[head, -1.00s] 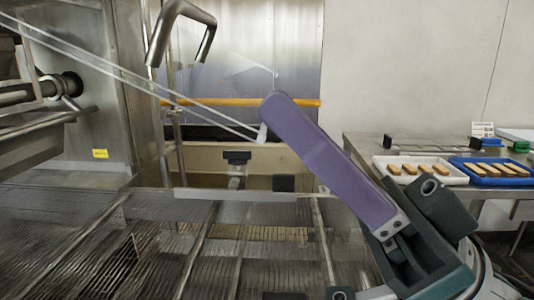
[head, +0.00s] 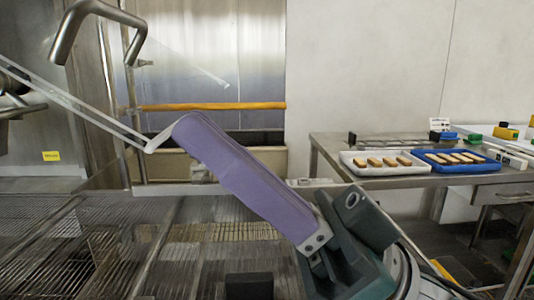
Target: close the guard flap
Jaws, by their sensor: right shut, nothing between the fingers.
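The guard flap (head: 85,108) appears to be a clear panel with a pale edge strip slanting down from the left to a small whitish end piece. It stands raised over the mesh belt, and most of its clear face is hard to make out. My right gripper (head: 184,126) reaches in from the lower right with its long purple fingers shut and empty. Its tip is at the flap's end piece in the picture; I cannot tell whether they touch. My left gripper is not in view.
A bent steel handle (head: 98,15) hangs at upper left. An orange bar (head: 215,106) crosses behind. The mesh belt (head: 190,262) lies below. On a side table at right are a white tray (head: 390,171) and a blue tray (head: 490,167) holding bars.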

